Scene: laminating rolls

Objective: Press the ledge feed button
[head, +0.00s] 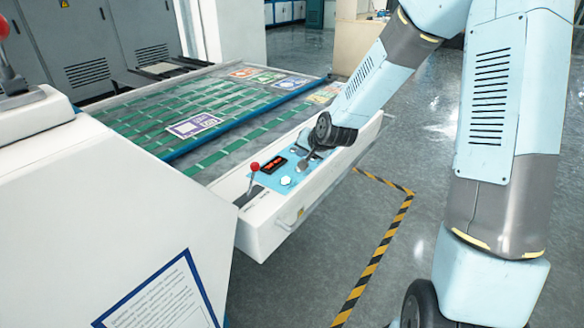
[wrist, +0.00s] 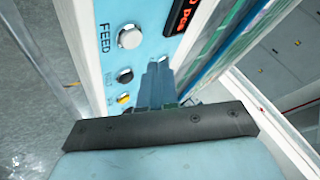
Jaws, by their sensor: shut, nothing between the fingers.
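The feed button (wrist: 130,37) is a round silver-white button beside the word FEED on a light blue panel (wrist: 150,12) in the wrist view. In the head view, the feed button (head: 285,181) shows as a small pale disc on the ledge panel (head: 264,182). My gripper (head: 303,166) is over the panel, just right of the button. In the wrist view, my gripper (wrist: 158,68) has its fingers together and empty, below and to the right of the feed button and apart from it in the picture. Whether the fingertips touch the panel cannot be told.
A dark button (wrist: 124,75) and a yellow one (wrist: 123,98) sit below FEED. A red-lettered display (head: 274,167) and a red-knobbed lever (head: 253,168) are nearby. The conveyor bed (head: 160,108) carries printed sheets. A white machine housing (head: 100,200) stands at left.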

